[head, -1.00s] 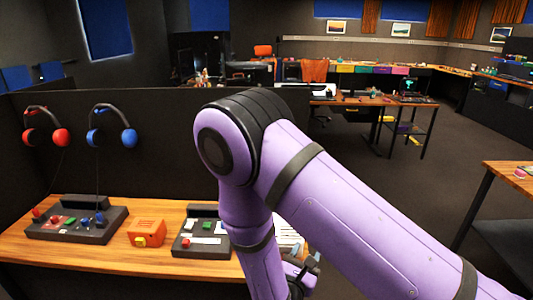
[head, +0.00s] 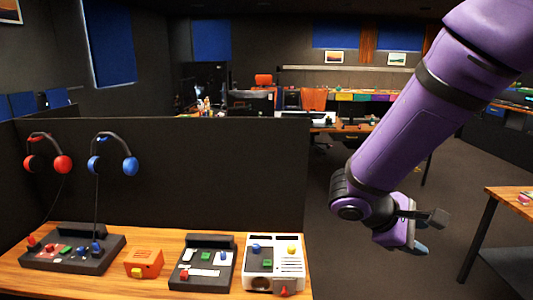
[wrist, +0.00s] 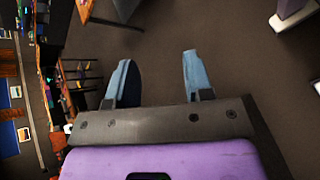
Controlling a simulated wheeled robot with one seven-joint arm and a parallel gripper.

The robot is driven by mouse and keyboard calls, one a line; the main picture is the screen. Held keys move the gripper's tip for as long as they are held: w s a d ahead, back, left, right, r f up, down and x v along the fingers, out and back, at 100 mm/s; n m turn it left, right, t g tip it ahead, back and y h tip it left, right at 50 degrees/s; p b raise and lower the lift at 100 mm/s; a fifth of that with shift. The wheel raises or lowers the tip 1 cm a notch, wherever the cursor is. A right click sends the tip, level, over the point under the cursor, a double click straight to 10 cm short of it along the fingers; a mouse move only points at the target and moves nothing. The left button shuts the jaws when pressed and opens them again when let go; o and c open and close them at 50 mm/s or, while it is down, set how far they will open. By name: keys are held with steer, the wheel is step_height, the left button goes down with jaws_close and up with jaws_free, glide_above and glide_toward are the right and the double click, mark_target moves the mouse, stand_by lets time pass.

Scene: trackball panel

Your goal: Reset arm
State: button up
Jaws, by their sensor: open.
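My gripper (head: 428,232) hangs on my purple arm at the right of the head view, off the right end of the wooden desk and above the open floor. In the wrist view its two blue-grey fingers (wrist: 157,82) stand apart with only dark floor between them. It holds nothing. On the desk are a white panel (head: 274,286) with blue, yellow, green and red controls, a dark panel (head: 189,272) to its left, and a dark panel (head: 62,263) at the far left. An orange box (head: 144,261) with a yellow button sits between the dark panels.
A black partition (head: 220,170) stands behind the desk (head: 14,282). Red headphones (head: 61,164) and blue headphones (head: 130,166) hang on it. Another wooden table (head: 511,199) stands at the right edge. Dark floor (head: 400,275) lies free between the two.

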steer(key=s+r+m+t+y, duration=0.5)
steer(key=s+r+m+y, duration=0.5)
steer(key=s+r, duration=0.3)
steer(key=shift+s+d+r+y, duration=0.25)
steer(key=shift+d+r+y, duration=0.15)
steer(key=shift+y, duration=0.2)
steer(key=shift+c, duration=0.2)
stand_by(1.9)
